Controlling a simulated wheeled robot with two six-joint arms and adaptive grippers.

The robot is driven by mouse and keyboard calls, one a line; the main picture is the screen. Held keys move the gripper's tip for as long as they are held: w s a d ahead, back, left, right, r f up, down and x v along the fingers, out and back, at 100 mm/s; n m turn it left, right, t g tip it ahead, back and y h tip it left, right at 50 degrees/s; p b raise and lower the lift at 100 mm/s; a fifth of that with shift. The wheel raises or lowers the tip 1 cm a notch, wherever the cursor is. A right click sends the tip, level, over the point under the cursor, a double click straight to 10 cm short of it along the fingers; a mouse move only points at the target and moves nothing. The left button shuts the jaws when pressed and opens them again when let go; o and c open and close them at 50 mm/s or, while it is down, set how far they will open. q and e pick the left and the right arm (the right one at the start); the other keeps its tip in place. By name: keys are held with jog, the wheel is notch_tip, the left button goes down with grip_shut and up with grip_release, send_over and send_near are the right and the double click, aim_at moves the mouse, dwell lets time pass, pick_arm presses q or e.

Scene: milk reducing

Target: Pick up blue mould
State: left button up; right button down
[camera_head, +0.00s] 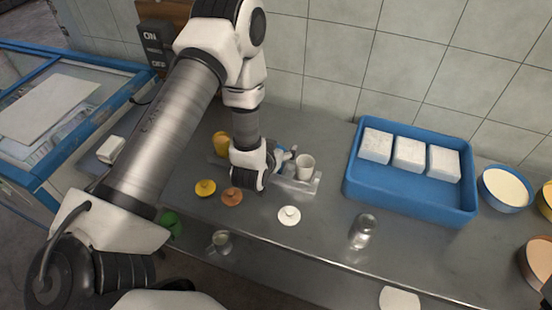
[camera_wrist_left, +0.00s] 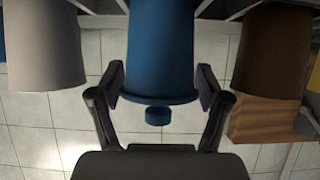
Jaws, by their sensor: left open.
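The blue mould (camera_head: 280,153) stands in a clear rack (camera_head: 301,186) on the metal counter, mostly hidden by my left gripper (camera_head: 272,160) in the head view. In the left wrist view the blue mould (camera_wrist_left: 160,50) is large and central, with its wide rim toward the gripper. My left gripper (camera_wrist_left: 160,88) is open, with one finger on each side of the blue mould near its rim. Small gaps seem to show between the fingers and the mould; contact is hard to tell.
A white mould (camera_head: 306,166) stands close right of the blue one; a brown mould (camera_wrist_left: 270,45) is on its other side. A yellow mould (camera_head: 221,143) is farther left. Coloured lids, a glass jar (camera_head: 362,231) and a blue crate (camera_head: 410,199) with white blocks stand around.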

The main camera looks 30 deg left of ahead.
pick_arm(q)
jog(key=shift+w+f, duration=0.2)
jog(key=shift+w, duration=0.1)
jog(key=shift+s, duration=0.1)
jog(key=shift+s+r, duration=0.25)
jog(key=c, duration=0.3)
jog(key=shift+s+d+r, duration=0.1)
jog(key=shift+s, duration=0.05)
jog(key=c, duration=0.6)
jog(key=shift+c, duration=1)
